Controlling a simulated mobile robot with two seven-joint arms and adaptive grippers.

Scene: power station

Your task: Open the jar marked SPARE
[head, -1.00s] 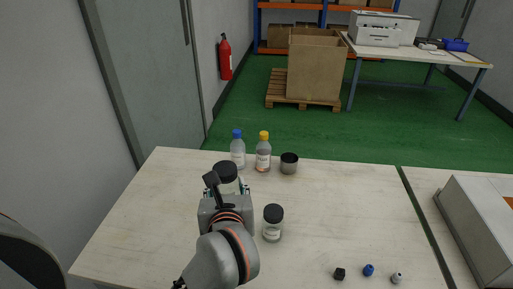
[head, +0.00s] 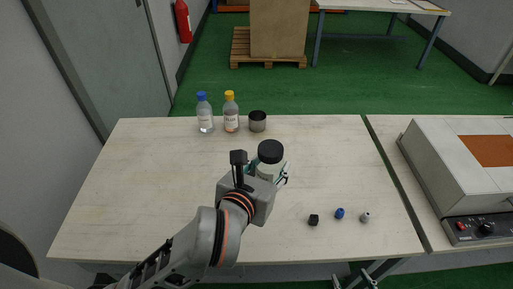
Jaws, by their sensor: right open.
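A clear jar with a black lid (head: 270,152) is upright between the fingers of my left gripper (head: 268,173), which is shut on its body. The jar appears to be held above the table. Its label is turned away or covered, so I cannot read a marking. The lid is on. My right gripper (head: 358,276) is open and empty, low at the bottom edge of the view, below the table's front edge.
A black cap (head: 313,220), blue cap (head: 340,213) and grey cap (head: 365,217) lie front right. A boxy device (head: 455,165) stands right.

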